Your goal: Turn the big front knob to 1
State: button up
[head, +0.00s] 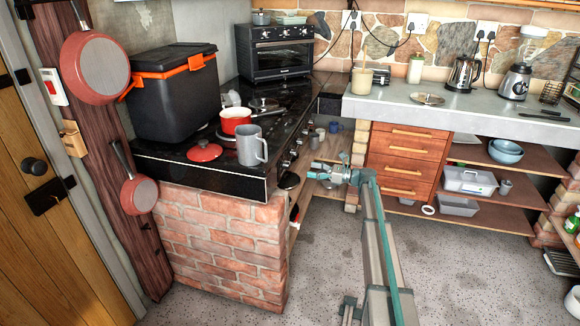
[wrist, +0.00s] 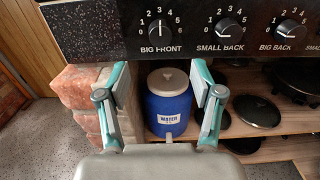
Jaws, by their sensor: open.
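The big front knob (wrist: 155,28) is a round black knob on the black control panel (wrist: 100,30), labelled BIG FRONT, with numbers around its top. Its white pointer line looks about upright, toward the 3. My gripper (wrist: 160,66) is open and empty, its two teal fingers apart, below the panel and on either side of the knob's line. In the head view, my gripper (head: 314,170) is beside the front of the black stove (head: 200,172). The knob is too small to pick out in the head view.
The small back knob (wrist: 228,30) and big back knob (wrist: 290,32) are to the right. A blue water container (wrist: 168,105) stands on the shelf below. A grey mug (head: 250,147) and red pot (head: 235,121) stand on the stove. Brickwork (head: 225,240) supports the stove's near end.

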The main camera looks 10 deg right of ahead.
aim_at(287, 165)
jog(key=p+x, duration=0.1)
jog(key=x, duration=0.9)
jog(key=shift+a, duration=0.2)
jog(key=shift+w, duration=0.15)
jog(key=c, duration=1.1)
jog(key=shift+f, duration=0.1)
jog(key=shift+c, duration=0.2)
